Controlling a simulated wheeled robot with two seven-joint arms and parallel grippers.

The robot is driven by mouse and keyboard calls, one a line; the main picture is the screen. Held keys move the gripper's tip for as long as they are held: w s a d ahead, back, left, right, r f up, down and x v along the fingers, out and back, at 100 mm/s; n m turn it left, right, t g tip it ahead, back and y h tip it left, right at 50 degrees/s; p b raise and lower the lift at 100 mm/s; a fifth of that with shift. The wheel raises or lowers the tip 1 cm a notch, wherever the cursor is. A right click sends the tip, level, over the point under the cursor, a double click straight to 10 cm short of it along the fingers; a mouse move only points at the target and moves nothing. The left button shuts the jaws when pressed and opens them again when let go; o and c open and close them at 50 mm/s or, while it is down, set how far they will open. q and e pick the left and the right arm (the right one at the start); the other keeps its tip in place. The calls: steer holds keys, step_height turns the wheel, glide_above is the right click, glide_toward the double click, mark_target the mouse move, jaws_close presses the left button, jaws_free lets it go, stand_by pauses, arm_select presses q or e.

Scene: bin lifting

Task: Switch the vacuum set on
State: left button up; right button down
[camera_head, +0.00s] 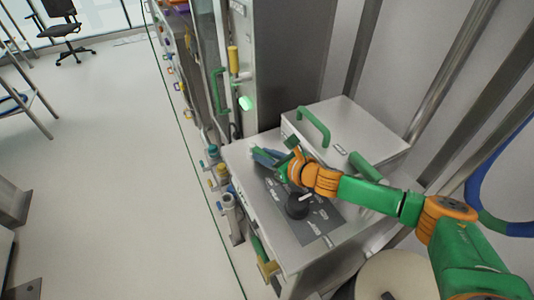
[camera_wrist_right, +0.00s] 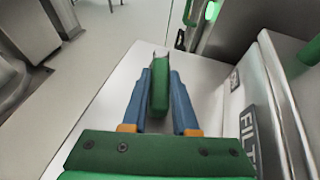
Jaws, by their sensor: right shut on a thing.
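The vacuum set (camera_head: 236,165) is a pale metal cabinet with a dark control panel (camera_head: 325,222) on its top. A black rotary knob (camera_head: 296,206) with a white mark sits on the panel, just below my wrist in the picture. My right gripper (camera_head: 264,157) is over the far part of the top. In the right wrist view, its blue fingers (camera_wrist_right: 160,82) are shut on a green handle-like piece (camera_wrist_right: 160,98) between them. What this piece is fixed to is hidden. My left gripper is not in view.
A raised pale box (camera_head: 345,120) with a green handle (camera_head: 314,126) stands behind the panel. A tall cabinet with a glowing green lamp (camera_head: 247,103) is beyond. Bottles (camera_head: 214,153) and pipes line the left side; open floor (camera_head: 110,190) lies further left.

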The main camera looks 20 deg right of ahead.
steer(key=c, duration=0.7)
jaws_free()
steer(key=shift+w, duration=0.1)
steer(key=shift+v, duration=3.5)
steer(key=shift+a, duration=0.1)
